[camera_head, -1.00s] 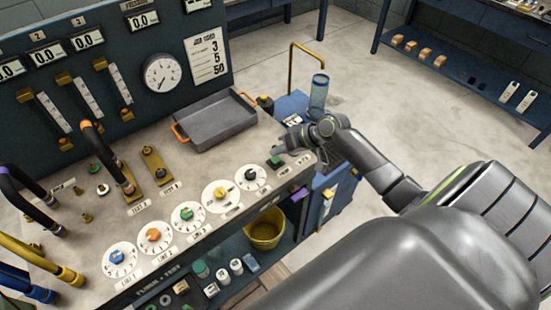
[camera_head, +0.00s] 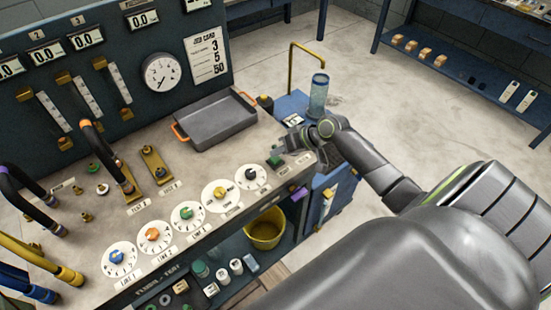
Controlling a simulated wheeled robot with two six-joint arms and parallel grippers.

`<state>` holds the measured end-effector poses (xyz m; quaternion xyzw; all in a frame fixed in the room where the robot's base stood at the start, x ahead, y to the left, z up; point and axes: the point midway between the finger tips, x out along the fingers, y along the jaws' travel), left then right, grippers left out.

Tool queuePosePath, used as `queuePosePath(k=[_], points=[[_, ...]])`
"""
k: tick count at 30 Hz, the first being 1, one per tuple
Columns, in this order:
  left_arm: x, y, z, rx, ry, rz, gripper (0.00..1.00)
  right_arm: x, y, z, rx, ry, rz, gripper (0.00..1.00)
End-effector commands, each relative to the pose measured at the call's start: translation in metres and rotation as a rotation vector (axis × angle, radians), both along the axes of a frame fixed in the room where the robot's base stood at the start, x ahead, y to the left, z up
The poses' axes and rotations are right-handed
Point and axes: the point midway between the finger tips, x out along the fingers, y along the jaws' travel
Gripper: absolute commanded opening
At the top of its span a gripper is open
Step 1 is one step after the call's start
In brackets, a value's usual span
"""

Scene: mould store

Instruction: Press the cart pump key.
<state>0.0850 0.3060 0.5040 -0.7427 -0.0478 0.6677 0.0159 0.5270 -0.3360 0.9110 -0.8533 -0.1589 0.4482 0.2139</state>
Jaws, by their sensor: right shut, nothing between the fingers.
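A small green key (camera_head: 274,162) sits at the right front edge of the bench top, beside the black dial. Its label is too small to read, so I cannot tell if it is the cart pump key. My right gripper (camera_head: 281,154) is shut and empty, with its fingertips right at the green key. I cannot tell whether they touch it. The blue cart (camera_head: 335,193), with a yellow bent pipe (camera_head: 291,70) and a clear blue cylinder (camera_head: 318,95), stands against the bench's right end, partly hidden by my right arm. My left gripper is not in view.
A grey tray (camera_head: 215,123) with orange handles lies behind the key. Several dials line the bench front, the black-knobbed dial (camera_head: 251,178) nearest. A yellow bucket (camera_head: 265,231) sits below. Open floor (camera_head: 420,130) lies beyond the cart.

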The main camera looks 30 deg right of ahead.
Motion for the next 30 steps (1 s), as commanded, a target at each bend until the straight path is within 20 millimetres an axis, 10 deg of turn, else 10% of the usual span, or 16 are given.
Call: queuePosePath(k=[30], points=[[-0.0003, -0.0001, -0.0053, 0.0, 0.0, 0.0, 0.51, -0.0001, 0.0, -0.0097, 0.0, 0.0, 0.0, 0.0]])
